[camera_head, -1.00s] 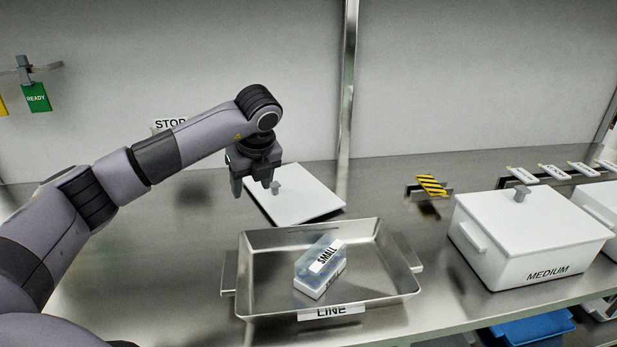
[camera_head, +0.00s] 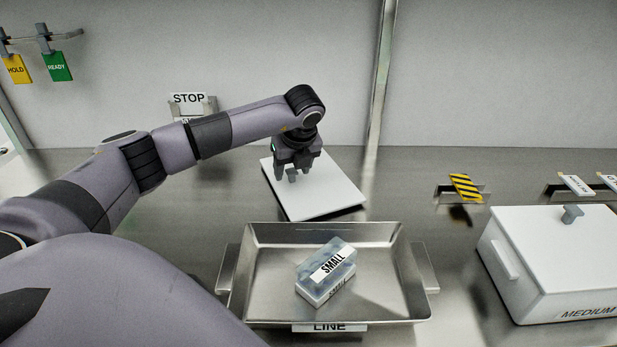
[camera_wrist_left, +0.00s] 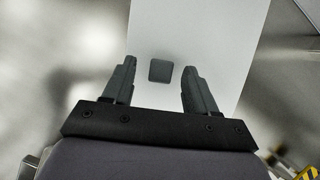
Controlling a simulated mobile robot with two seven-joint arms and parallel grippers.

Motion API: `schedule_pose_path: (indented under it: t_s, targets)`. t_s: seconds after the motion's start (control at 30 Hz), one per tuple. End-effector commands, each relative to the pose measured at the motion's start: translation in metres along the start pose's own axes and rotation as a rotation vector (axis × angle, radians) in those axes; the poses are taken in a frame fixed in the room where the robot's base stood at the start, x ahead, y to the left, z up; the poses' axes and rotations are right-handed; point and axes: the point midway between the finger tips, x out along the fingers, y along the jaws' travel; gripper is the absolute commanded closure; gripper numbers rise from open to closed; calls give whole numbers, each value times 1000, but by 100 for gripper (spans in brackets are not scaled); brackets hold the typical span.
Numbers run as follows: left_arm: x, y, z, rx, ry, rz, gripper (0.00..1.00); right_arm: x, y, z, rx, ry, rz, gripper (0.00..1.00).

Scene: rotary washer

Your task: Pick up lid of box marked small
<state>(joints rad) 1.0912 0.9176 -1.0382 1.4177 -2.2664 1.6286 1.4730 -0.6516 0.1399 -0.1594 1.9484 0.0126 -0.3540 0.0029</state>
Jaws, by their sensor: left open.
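A flat white lid (camera_head: 325,190) with a small grey knob (camera_head: 292,175) lies on the steel counter behind the metal tray. No label shows on it. My left gripper (camera_head: 293,171) is open, pointing down over the lid at the knob. In the left wrist view the knob (camera_wrist_left: 160,70) sits between the two open fingertips (camera_wrist_left: 160,67), with a gap on each side. A small clear-topped box marked SMALL (camera_head: 327,272) sits tilted in the tray. My right gripper is not in view.
The metal tray (camera_head: 240,310) marked LINE stands in front of the lid. A white lidded box marked MEDIUM (camera_head: 555,262) stands at the right. A yellow-black striped tag (camera_head: 466,187) and its holder are behind. The counter left of the lid is clear.

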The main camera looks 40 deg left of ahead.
Motion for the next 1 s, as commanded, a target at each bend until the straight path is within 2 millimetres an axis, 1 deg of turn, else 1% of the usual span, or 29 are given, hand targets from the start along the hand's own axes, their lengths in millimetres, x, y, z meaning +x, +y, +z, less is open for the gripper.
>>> schedule_pose_path:
  t_s: [0.1, 0.3, 0.37, 0.4, 0.47, 0.5, 0.83, 1.0]
  targets:
    - [7, 0, 0, 1, 0, 0, 43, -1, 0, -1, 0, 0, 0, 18]
    - [8, 0, 0, 1, 0, -1, 43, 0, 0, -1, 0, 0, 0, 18]
    - [8, 0, 0, 1, 0, -1, 62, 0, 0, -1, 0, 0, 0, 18]
    - [8, 0, 0, 1, 0, -1, 75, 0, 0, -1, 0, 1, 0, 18]
    - [8, 0, 0, 1, 0, -1, 95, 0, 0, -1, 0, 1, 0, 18]
    - [8, 0, 0, 1, 0, -1, 100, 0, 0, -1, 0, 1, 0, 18]
    - [6, 0, 0, 0, -1, -2, 100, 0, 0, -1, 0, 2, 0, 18]
    - [-6, -1, 6, -1, -2, -4, 100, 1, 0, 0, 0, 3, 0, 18]
